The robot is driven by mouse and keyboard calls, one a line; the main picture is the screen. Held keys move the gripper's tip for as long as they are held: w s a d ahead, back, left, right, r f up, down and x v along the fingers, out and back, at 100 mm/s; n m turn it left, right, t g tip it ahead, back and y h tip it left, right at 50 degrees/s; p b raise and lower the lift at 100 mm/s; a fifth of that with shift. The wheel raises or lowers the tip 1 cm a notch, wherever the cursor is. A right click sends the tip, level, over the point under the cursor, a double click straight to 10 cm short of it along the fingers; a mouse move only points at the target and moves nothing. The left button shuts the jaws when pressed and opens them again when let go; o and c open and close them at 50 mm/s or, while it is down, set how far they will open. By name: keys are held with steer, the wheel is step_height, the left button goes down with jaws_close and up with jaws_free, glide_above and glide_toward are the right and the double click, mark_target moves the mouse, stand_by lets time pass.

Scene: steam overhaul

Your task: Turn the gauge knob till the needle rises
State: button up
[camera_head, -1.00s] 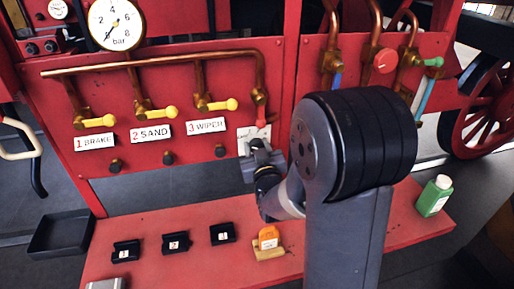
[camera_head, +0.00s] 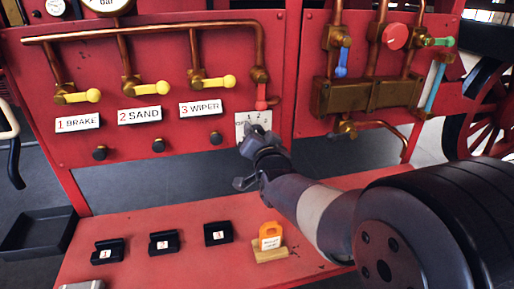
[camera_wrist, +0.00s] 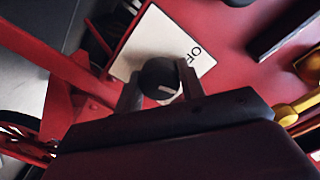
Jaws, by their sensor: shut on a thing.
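The gauge knob (camera_wrist: 158,77) is a dark round knob with a pale pointer mark. It sits on a white dial plate (camera_wrist: 195,35) with the letters "OF" showing. My gripper (camera_wrist: 161,84) has a finger on each side of the knob and is shut on it. In the head view my gripper (camera_head: 254,138) is at the white plate (camera_head: 259,117) under the red lever and hides the knob. The pressure gauge (camera_head: 107,5) is cut by the top edge; only its lower rim and "bar" show, and its needle is out of view.
Yellow-handled valves (camera_head: 80,96) labelled brake, sand and wiper are left of my gripper, with small black knobs (camera_head: 157,146) below. Brass pipework (camera_head: 365,95) is at right.

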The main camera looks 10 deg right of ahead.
steer(key=m+b, duration=0.1)
steer(key=b, duration=0.1)
steer(key=m+b, duration=0.4)
steer(key=shift+f, duration=0.25)
steer(key=shift+r+m+b, duration=0.15)
steer(key=shift+m+b, duration=0.75)
steer(key=shift+b, duration=0.2)
steer(key=o, duration=1)
steer(key=shift+s, duration=0.1)
